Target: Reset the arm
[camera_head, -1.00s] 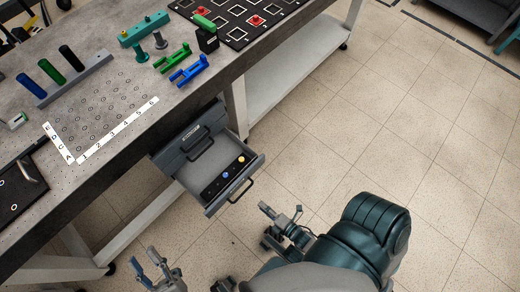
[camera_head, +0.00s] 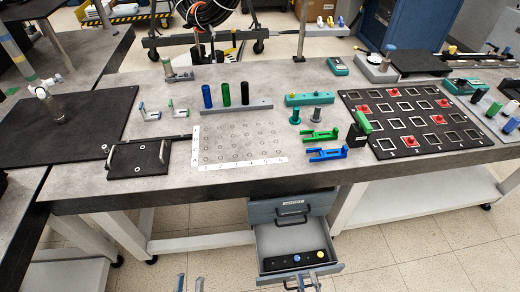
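My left gripper (camera_head: 190,284) shows only its fingertips at the bottom edge, left of the drawer. The tips are apart with nothing between them. My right gripper (camera_head: 308,281) shows at the bottom edge, in front of the open drawer (camera_head: 262,239). Its tips look apart and I see nothing held. The rest of both arms is out of view. Neither gripper visibly touches anything on the bench.
The grey bench (camera_head: 330,167) carries a lettered hole board (camera_head: 240,143), blue, green and black cylinders in a rack (camera_head: 236,106), green and blue forked parts (camera_head: 327,153) and a black grid board (camera_head: 420,148) with red pieces. A handled black plate (camera_head: 138,158) lies left.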

